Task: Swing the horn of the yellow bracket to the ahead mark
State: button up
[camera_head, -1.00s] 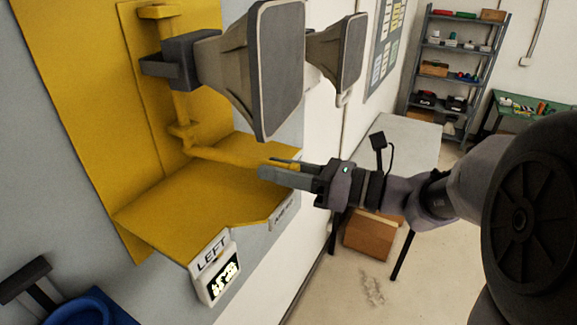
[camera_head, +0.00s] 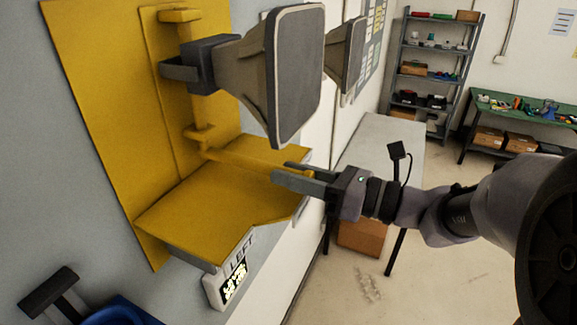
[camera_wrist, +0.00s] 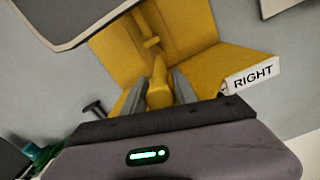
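The yellow bracket (camera_head: 92,110) is on the wall at the left in the head view, with a yellow shelf (camera_head: 205,212) at its base. A grey horn (camera_head: 299,75) is on its upright post, its mouth turned right. A yellow lever (camera_head: 245,160) reaches from the post over the shelf; it also shows in the wrist view (camera_wrist: 159,92). My gripper (camera_head: 285,172) has one finger on each side of the lever's outer end. Whether both fingers touch it cannot be told. A LEFT sign (camera_head: 238,262) and a RIGHT sign (camera_wrist: 252,77) show. I cannot read an ahead mark.
A second horn (camera_head: 347,60) is behind the first. A grey table (camera_head: 385,140) stands beyond my gripper, with a cardboard box (camera_head: 361,238) below. Shelves (camera_head: 437,65) and a green bench (camera_head: 520,104) stand at the back. A blue object (camera_head: 110,312) is at lower left.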

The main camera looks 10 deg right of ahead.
jog(key=shift+o, duration=1.3)
jog(key=shift+a+f, duration=0.1)
jog(key=shift+s, duration=0.1)
jog(key=shift+s+d+f, duration=0.1)
jog(key=shift+d, duration=0.25)
jog(key=b+v, duration=0.4)
jog(key=v, duration=1.2)
jog(key=shift+s+d+b, duration=0.25)
jog(key=shift+d+b, duration=0.05)
